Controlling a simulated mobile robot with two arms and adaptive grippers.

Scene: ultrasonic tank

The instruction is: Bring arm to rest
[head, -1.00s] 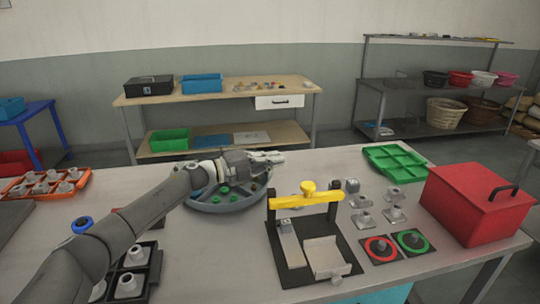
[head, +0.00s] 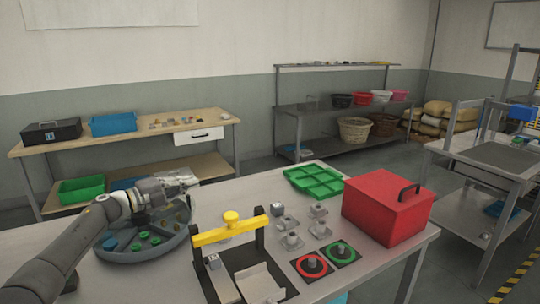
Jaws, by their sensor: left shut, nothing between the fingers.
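My left arm comes in from the lower left of the head view. My left gripper (head: 184,181) is shut and empty. It shows over the far side of a round grey tray (head: 134,254), which holds several small green pieces and a blue one. My right gripper is not in view.
On the table stand a black fixture with a yellow bar (head: 230,231), several grey metal parts (head: 291,240), red (head: 312,265) and green (head: 343,253) ringed pads, a green tray (head: 314,181) and a red box (head: 386,207). Bare tabletop (head: 240,190) lies behind the fixture.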

